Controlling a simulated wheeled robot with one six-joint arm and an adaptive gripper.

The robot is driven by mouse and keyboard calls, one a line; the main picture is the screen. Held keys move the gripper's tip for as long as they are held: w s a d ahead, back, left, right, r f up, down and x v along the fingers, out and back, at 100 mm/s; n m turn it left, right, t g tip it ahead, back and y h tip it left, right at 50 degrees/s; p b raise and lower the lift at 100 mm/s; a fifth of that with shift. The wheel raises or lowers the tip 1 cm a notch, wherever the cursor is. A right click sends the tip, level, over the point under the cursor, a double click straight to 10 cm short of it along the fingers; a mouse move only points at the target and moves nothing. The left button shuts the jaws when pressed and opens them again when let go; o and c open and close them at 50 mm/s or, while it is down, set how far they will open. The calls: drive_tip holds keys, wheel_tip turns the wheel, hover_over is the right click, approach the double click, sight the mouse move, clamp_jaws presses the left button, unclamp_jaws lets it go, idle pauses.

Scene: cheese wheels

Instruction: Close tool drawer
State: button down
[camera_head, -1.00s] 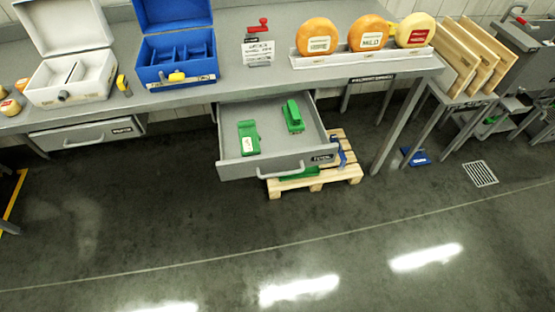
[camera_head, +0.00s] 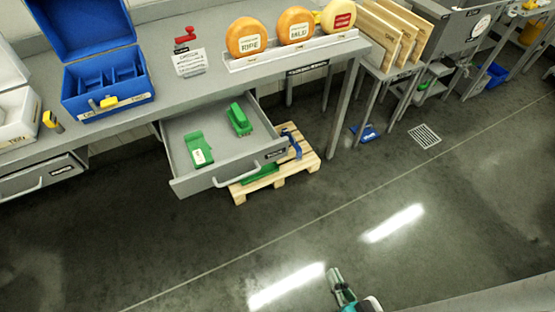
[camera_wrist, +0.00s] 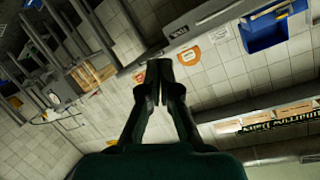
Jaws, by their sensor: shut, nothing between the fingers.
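The grey tool drawer (camera_head: 183,186) is pulled out from under the workbench, in the middle left of the head view. Its handle (camera_head: 236,177) is on the front panel, with a dark label near the right end. Two green tools lie inside, one (camera_head: 200,149) near the front and one (camera_head: 239,119) further back. My gripper (camera_head: 336,274) is low in the head view, over open floor and well apart from the drawer. In the wrist view my gripper (camera_wrist: 160,88) is shut and empty, its fingertips together.
A wooden pallet (camera_head: 299,163) with blue and green items stands on the floor beside and beneath the drawer. A second drawer (camera_head: 40,180) is at the left. The bench holds a blue toolbox (camera_head: 107,82) and several cheese wheels. The floor in front is clear.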

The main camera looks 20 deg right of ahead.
drive_tip(key=w+d+f+m, duration=0.1)
drive_tip(key=w+f+m, duration=0.4)
drive_tip(key=w, duration=0.6)
drive_tip(key=m+t+y, duration=0.2)
drive_tip(key=m+t, duration=0.1)
drive_tip(key=m, duration=0.3)
approach(278, 153)
drive_tip(key=w, duration=0.7)
drive_tip(key=shift+w+a+f, duration=0.1)
drive_tip(key=shift+a+f, duration=0.15)
drive_tip(key=shift+a, duration=0.05)
